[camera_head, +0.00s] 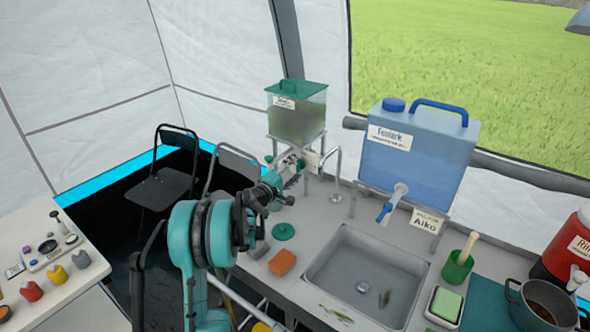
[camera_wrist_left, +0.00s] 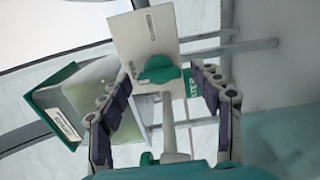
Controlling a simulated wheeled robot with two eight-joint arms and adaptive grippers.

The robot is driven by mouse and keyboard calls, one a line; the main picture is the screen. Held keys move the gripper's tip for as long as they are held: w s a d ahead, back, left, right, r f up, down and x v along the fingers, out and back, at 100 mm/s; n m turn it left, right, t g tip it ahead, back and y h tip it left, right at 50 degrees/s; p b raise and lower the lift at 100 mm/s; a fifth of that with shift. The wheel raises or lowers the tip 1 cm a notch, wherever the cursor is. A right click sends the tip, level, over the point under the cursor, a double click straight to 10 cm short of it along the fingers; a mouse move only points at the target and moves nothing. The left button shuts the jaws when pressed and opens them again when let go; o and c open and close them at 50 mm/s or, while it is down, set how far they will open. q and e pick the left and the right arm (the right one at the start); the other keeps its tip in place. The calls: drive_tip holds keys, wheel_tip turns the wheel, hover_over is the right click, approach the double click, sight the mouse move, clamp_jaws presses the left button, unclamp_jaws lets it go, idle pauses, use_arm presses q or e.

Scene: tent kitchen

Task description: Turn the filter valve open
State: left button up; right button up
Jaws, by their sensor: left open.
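The filter is a clear tank (camera_head: 297,118) with a green lid on a metal stand at the back of the counter. Its valve has a green handle (camera_wrist_left: 158,74), seen in the left wrist view in front of a white label plate (camera_wrist_left: 148,38). In the head view my gripper and the stand crowd the valve, so its handle is hard to make out. My left gripper (camera_head: 291,163) is at the front of the stand. In the left wrist view its fingers (camera_wrist_left: 163,90) are open, one on each side of the handle, with visible gaps; I cannot tell the depth between them.
A blue water container (camera_head: 420,150) with a tap stands right of the filter, behind the sink (camera_head: 365,280). A thin faucet (camera_head: 337,165) rises between them. An orange sponge (camera_head: 282,262) and a green disc (camera_head: 283,231) lie on the counter below my gripper.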

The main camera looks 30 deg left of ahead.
use_arm(q)
drive_tip(key=shift+s, duration=0.15)
drive_tip(key=s, duration=1.1)
drive_tip(key=shift+s+a, duration=0.35)
drive_tip(key=shift+a, duration=0.1)
